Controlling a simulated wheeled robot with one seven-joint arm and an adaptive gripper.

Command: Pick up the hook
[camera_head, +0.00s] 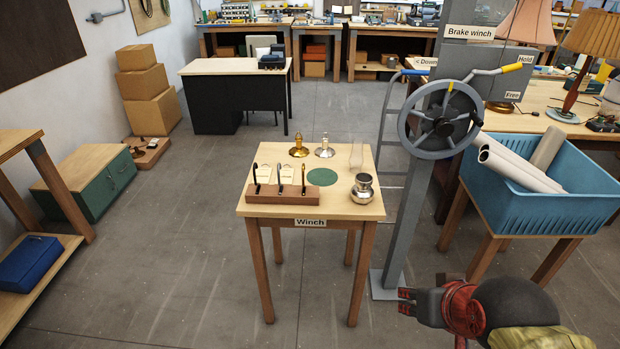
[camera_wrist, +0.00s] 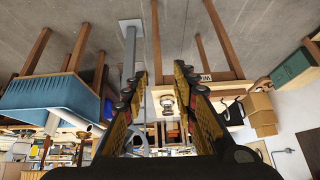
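No part is labelled as the hook. Thin dark upright pieces with curved tops (camera_head: 255,174) stand in a wooden rack (camera_head: 283,196) on the small winch table (camera_head: 340,207); they may be hooks, but I cannot tell which is meant. My gripper (camera_head: 404,301) is at the lower right, in front of and right of this table, apart from everything on it. In the wrist view my gripper (camera_wrist: 160,68) has its fingers spread with nothing held between them. That view is upside down and shows the table's front edge beyond the fingers.
A silver jar (camera_head: 363,188), green disc (camera_head: 322,177), brass piece (camera_head: 299,147) and silver piece (camera_head: 325,147) share the tabletop. A grey post (camera_head: 414,200) with a handwheel (camera_head: 440,118) stands right of it. A blue tub (camera_head: 530,212) holds tubes farther right. Floor left of the table is clear.

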